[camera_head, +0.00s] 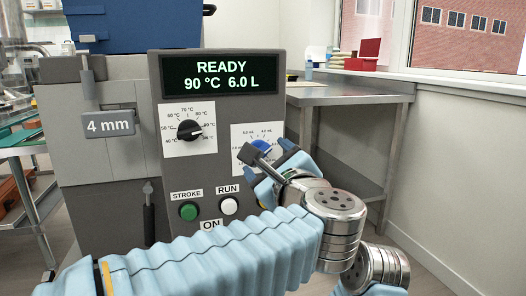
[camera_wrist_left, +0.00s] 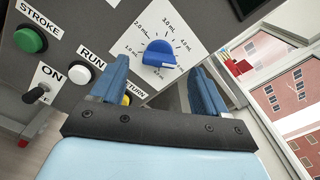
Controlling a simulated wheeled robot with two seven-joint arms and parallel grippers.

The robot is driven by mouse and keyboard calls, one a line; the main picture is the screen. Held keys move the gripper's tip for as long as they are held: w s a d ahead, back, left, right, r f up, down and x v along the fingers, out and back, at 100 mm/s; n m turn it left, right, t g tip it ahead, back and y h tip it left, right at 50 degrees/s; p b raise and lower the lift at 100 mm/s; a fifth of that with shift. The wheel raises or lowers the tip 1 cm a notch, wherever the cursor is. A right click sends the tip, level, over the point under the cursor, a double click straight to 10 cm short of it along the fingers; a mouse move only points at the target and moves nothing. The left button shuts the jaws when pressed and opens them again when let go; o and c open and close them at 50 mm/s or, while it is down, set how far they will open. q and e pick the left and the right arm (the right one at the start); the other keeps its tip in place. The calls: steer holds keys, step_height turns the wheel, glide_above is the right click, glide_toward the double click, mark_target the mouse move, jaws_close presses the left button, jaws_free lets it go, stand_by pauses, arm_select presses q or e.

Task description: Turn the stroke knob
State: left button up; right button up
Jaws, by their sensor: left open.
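The blue stroke knob (camera_wrist_left: 158,55) sits on a white dial plate marked in mL, on the grey machine's front panel. In the head view the knob (camera_head: 262,146) is partly hidden by my left gripper (camera_head: 267,152). My left gripper is open, and in the wrist view (camera_wrist_left: 158,78) its two blue fingers stand apart on either side below the knob. Whether they touch it cannot be told. My right gripper is not in view.
A black temperature knob (camera_head: 189,130) is left of the dial. A green STROKE button (camera_head: 189,212), a white RUN button (camera_head: 229,206) and a yellow button (camera_wrist_left: 126,100) sit below. The display (camera_head: 221,75) reads READY, 90 °C, 6.0 L. A metal table (camera_head: 350,93) stands right.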

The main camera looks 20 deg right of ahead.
mark_target(264, 146)
arm_select(q)
steer(key=w, duration=0.3)
steer(key=shift+w, duration=0.35)
steer(key=c, duration=1.1)
steer(key=shift+o, duration=0.2)
